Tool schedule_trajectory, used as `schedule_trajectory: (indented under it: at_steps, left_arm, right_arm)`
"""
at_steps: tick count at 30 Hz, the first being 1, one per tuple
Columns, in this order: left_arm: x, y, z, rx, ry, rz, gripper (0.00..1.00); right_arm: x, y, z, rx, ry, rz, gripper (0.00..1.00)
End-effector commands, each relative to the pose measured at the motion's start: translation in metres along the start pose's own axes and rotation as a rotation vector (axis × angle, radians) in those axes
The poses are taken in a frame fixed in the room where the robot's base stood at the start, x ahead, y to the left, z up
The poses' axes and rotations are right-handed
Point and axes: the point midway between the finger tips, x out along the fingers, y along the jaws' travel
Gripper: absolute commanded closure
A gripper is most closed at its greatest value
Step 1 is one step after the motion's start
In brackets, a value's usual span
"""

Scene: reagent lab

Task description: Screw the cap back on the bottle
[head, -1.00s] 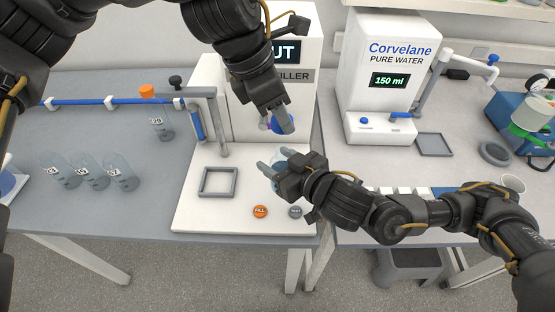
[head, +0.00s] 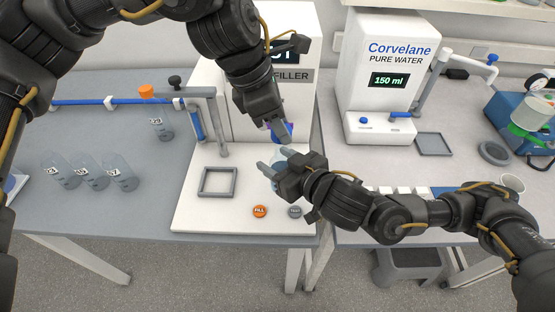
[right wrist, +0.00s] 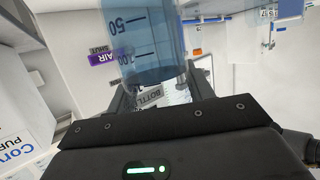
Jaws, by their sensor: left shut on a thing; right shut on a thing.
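My left gripper (head: 280,138) is shut on the blue cap (head: 288,128), just above my right gripper. The cap is partly hidden by the fingers. My right gripper (head: 275,170) is shut on the bottle and holds it above the filler's white base. In the head view the bottle is mostly hidden by the fingers. In the right wrist view the bottle (right wrist: 152,45) is clear blue with dark volume marks, held between the fingers. Its mouth is not clearly visible, so I cannot tell whether cap and bottle touch.
The filler's white base (head: 195,205) carries a grey square frame (head: 218,181) and an orange FILL button (head: 260,211). Several clear bottles (head: 90,172) stand on the left bench. The pure water machine (head: 385,75) stands at the right. Bench between bottles and filler is free.

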Motion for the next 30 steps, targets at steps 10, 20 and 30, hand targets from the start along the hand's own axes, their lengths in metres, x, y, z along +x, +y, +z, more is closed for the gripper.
schedule_trajectory:
  at_steps: [10, 20, 30]
  left_arm:
    - [0.0138, -0.0004, -0.0056, 0.0, -0.001, -0.001, 0.9]
    - [0.0115, -0.0006, -0.001, 0.002, -0.035, 0.002, 0.9]
    - [0.0116, -0.0005, -0.0011, 0.002, -0.034, 0.002, 0.9]
  right_arm:
    - [-0.0001, -0.0001, -0.0007, 0.0, 0.001, 0.0, 0.89]
    - [-0.0001, 0.0, -0.0006, 0.0, 0.001, 0.0, 0.89]
    - [-0.0001, 0.0, -0.0006, 0.0, 0.001, 0.0, 0.89]
